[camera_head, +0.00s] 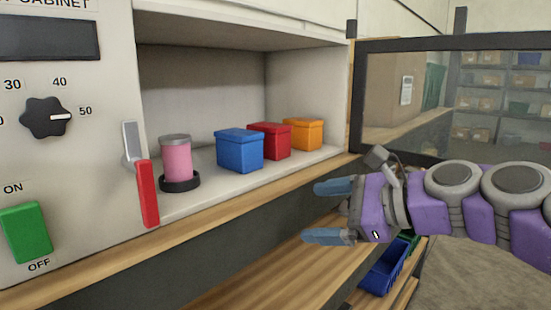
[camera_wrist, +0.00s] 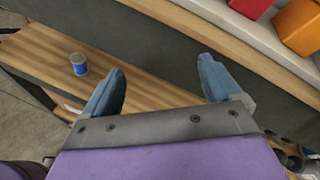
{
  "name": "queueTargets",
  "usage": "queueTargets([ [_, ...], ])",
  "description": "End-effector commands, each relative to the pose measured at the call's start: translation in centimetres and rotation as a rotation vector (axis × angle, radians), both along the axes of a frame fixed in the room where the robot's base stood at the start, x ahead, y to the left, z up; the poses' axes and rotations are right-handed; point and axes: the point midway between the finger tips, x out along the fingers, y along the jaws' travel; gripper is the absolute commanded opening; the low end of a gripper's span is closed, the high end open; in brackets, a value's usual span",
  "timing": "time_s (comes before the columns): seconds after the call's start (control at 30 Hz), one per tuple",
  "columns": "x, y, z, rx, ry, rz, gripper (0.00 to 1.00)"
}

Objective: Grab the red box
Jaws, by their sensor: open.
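The red box (camera_head: 270,141) is a small lidded box inside the open cabinet. It stands between the blue box (camera_head: 240,150) on its left and the orange box (camera_head: 303,134) on its right. My gripper (camera_head: 328,212) is open and empty, outside the cabinet, below and to the right of the red box, with its blue fingers pointing left. In the wrist view the gripper (camera_wrist: 164,90) has its fingers wide apart over a wooden shelf. The red box (camera_wrist: 252,6) shows only partly at the top edge there, beside the orange box (camera_wrist: 300,26).
A pink cylinder (camera_head: 177,160) stands in a black ring at the cabinet's left. A red handle (camera_head: 148,194) is at the opening's left edge. The glass door (camera_head: 400,95) stands open on the right. A blue can (camera_wrist: 79,64) stands on the lower shelf (camera_wrist: 150,88).

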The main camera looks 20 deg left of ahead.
Motion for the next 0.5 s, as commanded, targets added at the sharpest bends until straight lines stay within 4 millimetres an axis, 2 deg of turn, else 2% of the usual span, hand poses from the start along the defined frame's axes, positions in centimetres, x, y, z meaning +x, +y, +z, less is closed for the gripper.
queueTargets([
  [0.03,1.7,0.1,2.5,0.081,0.067,-0.034,0.92],
  [0.2,6.4,-1.0,8.0,0.315,0.282,-0.135,0.92],
  [0.37,8.9,-2.5,10.2,0.437,0.398,-0.178,0.92],
  [0.5,9.8,-1.7,10.4,0.461,0.427,-0.185,0.92],
])
